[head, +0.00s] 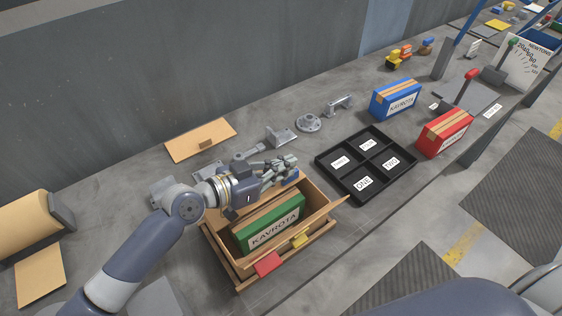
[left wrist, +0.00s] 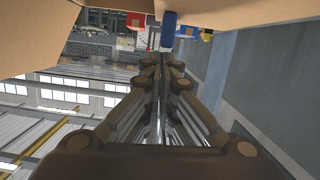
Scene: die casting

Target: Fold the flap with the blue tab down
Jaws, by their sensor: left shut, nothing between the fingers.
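An open cardboard box (head: 225,253) holds a green carton (head: 270,224) labelled KAVROTA. The blue tab (head: 291,177) sits at the box's far side, right by my left gripper (head: 291,163). The flap that bears it is mostly hidden behind the gripper in the head view. The left fingers are shut and empty. In the left wrist view, the blue tab (left wrist: 168,32) is just beyond the shut fingertips (left wrist: 162,60), with cardboard (left wrist: 235,14) around it. I cannot tell whether they touch. A red tab (head: 267,263) and a yellow tab (head: 300,238) are at the near side. My right gripper is not in view.
A black divided tray (head: 345,190) stands right of the box. Blue (head: 396,98) and red (head: 445,133) cartons stand beyond it. Grey metal parts (head: 308,123) and a flat cardboard piece (head: 200,140) lie behind the box. A wall runs along the back.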

